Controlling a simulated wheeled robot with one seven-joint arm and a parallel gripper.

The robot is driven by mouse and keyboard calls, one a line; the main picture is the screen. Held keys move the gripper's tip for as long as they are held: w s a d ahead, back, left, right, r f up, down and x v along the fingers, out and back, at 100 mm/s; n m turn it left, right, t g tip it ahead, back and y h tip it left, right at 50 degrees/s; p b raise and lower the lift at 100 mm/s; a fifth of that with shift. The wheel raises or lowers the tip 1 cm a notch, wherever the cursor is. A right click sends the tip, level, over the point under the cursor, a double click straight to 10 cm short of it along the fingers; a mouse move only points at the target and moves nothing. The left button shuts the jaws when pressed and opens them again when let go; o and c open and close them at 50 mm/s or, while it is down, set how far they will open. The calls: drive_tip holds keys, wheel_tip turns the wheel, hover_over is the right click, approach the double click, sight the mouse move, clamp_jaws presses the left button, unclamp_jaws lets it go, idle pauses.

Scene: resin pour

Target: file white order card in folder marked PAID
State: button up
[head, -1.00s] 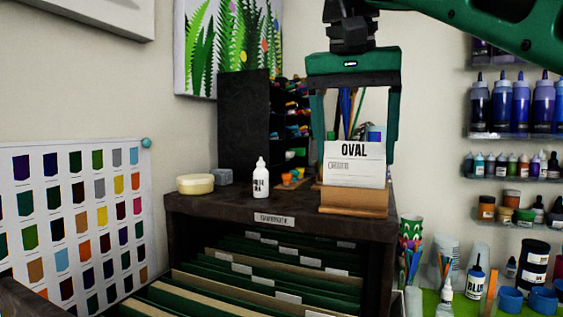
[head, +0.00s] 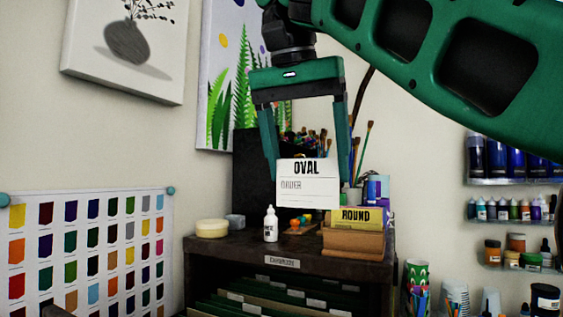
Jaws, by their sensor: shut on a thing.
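My gripper (head: 306,172) is shut on the white order card (head: 308,190), which reads OVAL with ORDER below. It holds the card upright in the air above the cabinet top, left of and above a wooden card holder (head: 353,242). A yellow card (head: 356,217) marked ROUND stands in that holder. Below is the open cabinet drawer with green hanging folders (head: 262,307) bearing pale tabs. Only the back folders show at the bottom edge, and their tab writing is too small to read. I cannot make out a PAID mark.
The dark cabinet top (head: 230,251) carries a white bottle (head: 270,224), a round cream tub (head: 212,228), a grey block (head: 235,221) and a dark rack (head: 257,180). Brushes stand behind the card. Shelves of paint bottles (head: 505,210) are on the right; a colour chart (head: 90,245) is at left.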

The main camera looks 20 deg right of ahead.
drive_tip(key=w+a+f, duration=0.1)
drive_tip(key=a+f, duration=1.3)
drive_tip(key=f, duration=0.4)
drive_tip(key=shift+w+d+f, duration=0.1)
drive_tip(key=shift+w+f, duration=0.05)
drive_tip(key=shift+f, duration=4.55)
drive_tip(key=o, duration=1.1)
drive_tip(key=shift+r, duration=0.1)
drive_tip(key=shift+r, duration=3.9)
